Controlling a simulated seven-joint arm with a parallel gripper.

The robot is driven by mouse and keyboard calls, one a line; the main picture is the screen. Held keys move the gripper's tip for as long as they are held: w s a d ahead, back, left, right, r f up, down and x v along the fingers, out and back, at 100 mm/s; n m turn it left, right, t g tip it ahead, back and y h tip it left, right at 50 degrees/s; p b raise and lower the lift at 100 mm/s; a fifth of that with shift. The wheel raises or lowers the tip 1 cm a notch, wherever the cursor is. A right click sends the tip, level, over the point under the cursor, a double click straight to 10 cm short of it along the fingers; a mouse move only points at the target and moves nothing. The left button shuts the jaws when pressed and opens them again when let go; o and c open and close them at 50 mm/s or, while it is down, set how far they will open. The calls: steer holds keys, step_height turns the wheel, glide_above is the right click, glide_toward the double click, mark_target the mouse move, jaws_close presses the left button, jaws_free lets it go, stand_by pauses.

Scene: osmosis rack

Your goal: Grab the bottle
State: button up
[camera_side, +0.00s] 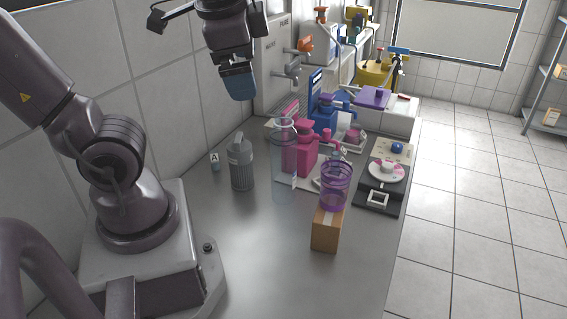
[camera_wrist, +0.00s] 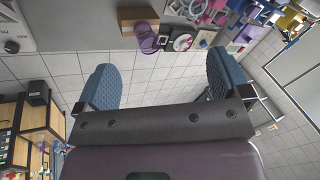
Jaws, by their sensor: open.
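A tall, clear, see-through bottle (camera_side: 284,165) stands upright on the metal bench in the side view. To its left stands a grey ribbed container (camera_side: 241,168) with a narrower top and a handle. I cannot tell which of the two the task calls the bottle. My gripper (camera_side: 240,88) hangs high above the bench, above the grey container in the picture and touching nothing. In the wrist view, its two blue padded fingers (camera_wrist: 160,80) are wide apart with nothing between them. I cannot make out either vessel in the wrist view.
A purple mesh cup (camera_side: 334,187) sits on a cardboard box (camera_side: 326,230) near the bench's right edge. Pink apparatus (camera_side: 301,152) stands close behind the clear bottle. A black device with a white disc (camera_side: 386,171) lies to the right. The front of the bench (camera_side: 270,265) is clear.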

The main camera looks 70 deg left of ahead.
steer(key=w+a+m+g+y, duration=0.2)
steer(key=a+m+g+y, duration=0.1)
steer(key=a+m+y, duration=0.4)
steer(key=m+t+y, duration=0.4)
steer(key=m+y, duration=0.3)
steer(key=m, duration=0.3)
glide_above(285, 155)
steer(key=v, duration=0.2)
step_height(285, 155, down, 17)
steer(key=shift+f, duration=0.1)
step_height(285, 155, down, 7)
steer(key=shift+f, duration=0.15)
steer(key=x, duration=0.5)
steer(key=shift+c, duration=0.4)
